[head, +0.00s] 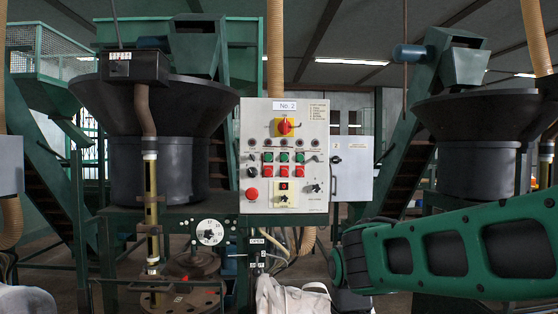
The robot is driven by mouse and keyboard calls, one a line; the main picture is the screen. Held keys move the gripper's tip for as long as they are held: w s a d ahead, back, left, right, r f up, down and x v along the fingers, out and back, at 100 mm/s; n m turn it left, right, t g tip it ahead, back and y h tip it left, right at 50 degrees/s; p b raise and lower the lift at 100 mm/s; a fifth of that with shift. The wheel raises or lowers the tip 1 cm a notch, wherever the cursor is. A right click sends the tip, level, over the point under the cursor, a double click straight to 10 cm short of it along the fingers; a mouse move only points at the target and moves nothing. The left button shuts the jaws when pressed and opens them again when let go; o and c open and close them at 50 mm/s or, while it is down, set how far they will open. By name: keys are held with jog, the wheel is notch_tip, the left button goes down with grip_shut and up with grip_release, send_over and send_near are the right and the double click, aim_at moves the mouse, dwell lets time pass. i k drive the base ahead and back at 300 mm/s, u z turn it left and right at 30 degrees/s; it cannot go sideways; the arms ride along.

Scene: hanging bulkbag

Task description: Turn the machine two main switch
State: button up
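The machine two control panel (259,178) is a pale box labelled "No. 2", near the middle of the head view. Its main switch (285,127) is a red rotary knob on a yellow plate, in the upper middle of the panel. Below it are rows of green and red buttons, small black knobs and a red round button (252,194) at lower left. My green and black arm reaches in from the right, below and right of the panel. My gripper is not clearly seen, and nothing of mine touches the switch.
A grey cabinet (352,168) stands just right of the panel. Large black hoppers (160,115) and green frames stand on both sides. A vertical pole (151,210) and a round dial (210,232) are at lower left. A white bag (293,299) hangs below the panel.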

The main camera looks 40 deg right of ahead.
aim_at(284, 127)
jog(key=u, duration=0.6)
jog(key=k, duration=1.3)
jog(key=u, duration=0.6)
jog(key=i, duration=0.95)
jog(key=z, duration=0.7)
jog(key=i, duration=1)
jog(key=z, duration=0.6)
